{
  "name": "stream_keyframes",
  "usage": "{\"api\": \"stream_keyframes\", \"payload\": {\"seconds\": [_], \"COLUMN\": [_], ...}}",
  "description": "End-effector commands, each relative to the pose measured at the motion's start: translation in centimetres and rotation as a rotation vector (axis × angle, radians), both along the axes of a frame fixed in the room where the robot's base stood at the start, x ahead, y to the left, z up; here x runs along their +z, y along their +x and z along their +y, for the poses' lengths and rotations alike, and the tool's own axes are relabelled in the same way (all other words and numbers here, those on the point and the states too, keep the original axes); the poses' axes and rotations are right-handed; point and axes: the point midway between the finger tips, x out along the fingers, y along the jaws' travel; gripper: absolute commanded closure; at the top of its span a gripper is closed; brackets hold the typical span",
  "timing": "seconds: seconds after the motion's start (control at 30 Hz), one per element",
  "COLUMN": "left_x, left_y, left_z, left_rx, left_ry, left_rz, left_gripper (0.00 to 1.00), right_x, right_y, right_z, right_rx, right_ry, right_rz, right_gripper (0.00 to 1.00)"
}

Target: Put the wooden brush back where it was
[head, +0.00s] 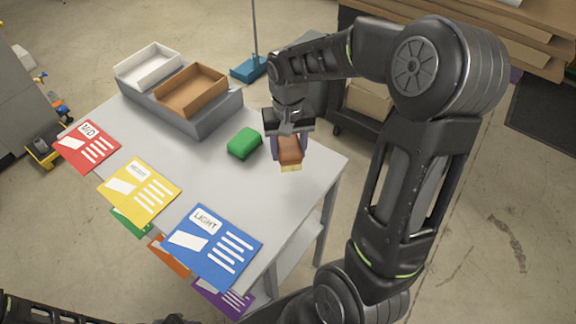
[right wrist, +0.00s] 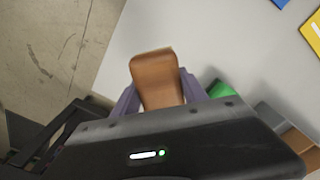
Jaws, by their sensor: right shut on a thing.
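The wooden brush (head: 290,150) has a brown wooden back and pale bristles at its lower end. My right gripper (head: 289,146) is shut on it, over the right part of the grey table (head: 205,178). In the right wrist view the brush's brown back (right wrist: 157,80) stands between the two purple fingers. I cannot tell whether the bristles touch the table top. My left gripper is not in view; only a dark piece of my left arm shows at the bottom left of the head view.
A green block (head: 244,143) lies left of the brush. A grey holder (head: 180,110) with a white tray (head: 148,66) and a brown tray (head: 191,88) stands at the back left. Red (head: 88,147), yellow (head: 139,191) and blue (head: 212,245) cards lie along the front edge. The table's middle is clear.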

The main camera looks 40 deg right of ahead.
Motion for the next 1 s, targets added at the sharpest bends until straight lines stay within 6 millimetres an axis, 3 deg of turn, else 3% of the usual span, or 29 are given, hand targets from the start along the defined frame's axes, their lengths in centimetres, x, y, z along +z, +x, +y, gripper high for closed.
{"api": "stream_keyframes", "payload": {"seconds": [0.13,0.5,0.8,1.0], "left_x": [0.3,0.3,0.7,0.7], "left_y": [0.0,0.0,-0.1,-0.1], "left_z": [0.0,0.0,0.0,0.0], "left_rx": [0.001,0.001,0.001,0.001], "left_ry": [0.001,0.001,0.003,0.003], "left_rz": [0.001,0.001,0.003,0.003], "left_gripper": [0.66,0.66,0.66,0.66], "right_x": [-2.3,-2.9,-6.3,-6.5], "right_y": [-0.1,0.0,-0.1,0.0], "right_z": [0.0,0.0,0.1,0.0], "right_rx": [-0.001,0.000,0.000,0.000], "right_ry": [0.001,0.000,0.001,0.001], "right_rz": [0.003,0.000,0.003,0.000], "right_gripper": [1.00,1.00,1.00,1.00]}}
